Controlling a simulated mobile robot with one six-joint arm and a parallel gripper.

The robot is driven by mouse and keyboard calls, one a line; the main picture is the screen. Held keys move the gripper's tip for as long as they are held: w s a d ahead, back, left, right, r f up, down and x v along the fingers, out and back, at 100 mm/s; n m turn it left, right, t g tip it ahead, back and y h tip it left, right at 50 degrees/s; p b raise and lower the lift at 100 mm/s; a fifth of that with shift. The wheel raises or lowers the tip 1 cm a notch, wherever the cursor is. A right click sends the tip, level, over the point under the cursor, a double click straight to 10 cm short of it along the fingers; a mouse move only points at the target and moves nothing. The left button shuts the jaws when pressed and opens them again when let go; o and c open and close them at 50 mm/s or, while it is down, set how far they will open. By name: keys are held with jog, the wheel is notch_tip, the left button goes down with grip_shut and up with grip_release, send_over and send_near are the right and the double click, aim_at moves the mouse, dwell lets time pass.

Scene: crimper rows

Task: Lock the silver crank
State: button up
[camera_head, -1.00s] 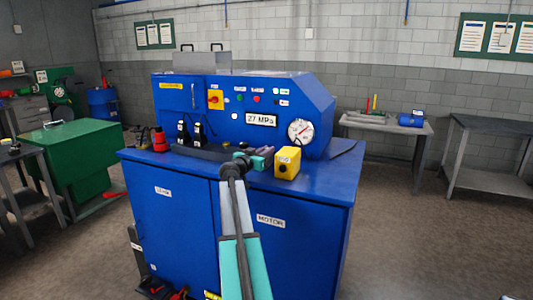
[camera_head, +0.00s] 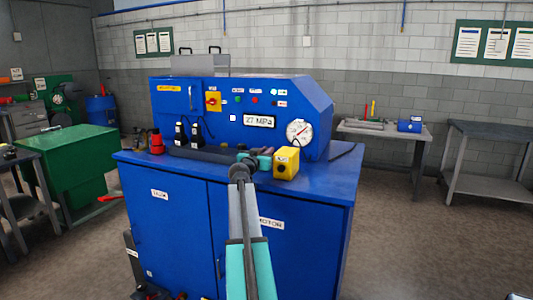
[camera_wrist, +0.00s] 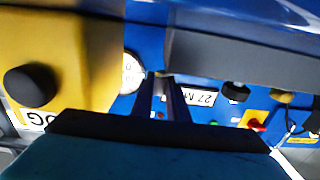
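I cannot clearly make out a silver crank in either view. A thin pale handle (camera_head: 193,97) shows on the small door at the left of the blue machine's panel; I cannot tell whether it is the crank. My gripper (camera_head: 264,158) is over the blue bench top, just left of the yellow box (camera_head: 286,163), and partly hidden by my own wrist. In the wrist view my gripper (camera_wrist: 160,85) shows two dark fingers with a narrow gap, and nothing clearly held. The yellow box also fills the left of the wrist view (camera_wrist: 80,50).
The blue machine (camera_head: 165,205) carries a gauge (camera_head: 299,132), a 27 MPa display (camera_head: 259,121) and a red-yellow switch (camera_head: 213,101). A long dark bar (camera_head: 205,154), black bottles (camera_head: 181,135) and a red item (camera_head: 156,143) stand left of my gripper.

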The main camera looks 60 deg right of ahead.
jog(key=o, duration=0.4)
jog(key=shift+a, duration=0.1)
jog(key=shift+s+a+b, duration=0.15)
jog(key=shift+a+b, duration=0.05)
jog(key=shift+a, duration=0.35)
jog(key=shift+s+a+b, duration=0.15)
jog(key=shift+a, duration=0.4)
jog(key=shift+s+a+b, duration=0.3)
jog(key=shift+a+b, duration=0.05)
jog(key=shift+a, duration=1.5)
jog(key=shift+s+a+b, duration=0.3)
jog(key=shift+a+b, duration=0.05)
jog(key=shift+a, duration=1.55)
jog(key=shift+s+a+b, duration=0.3)
jog(key=shift+a+b, duration=0.05)
jog(key=shift+a, duration=1.5)
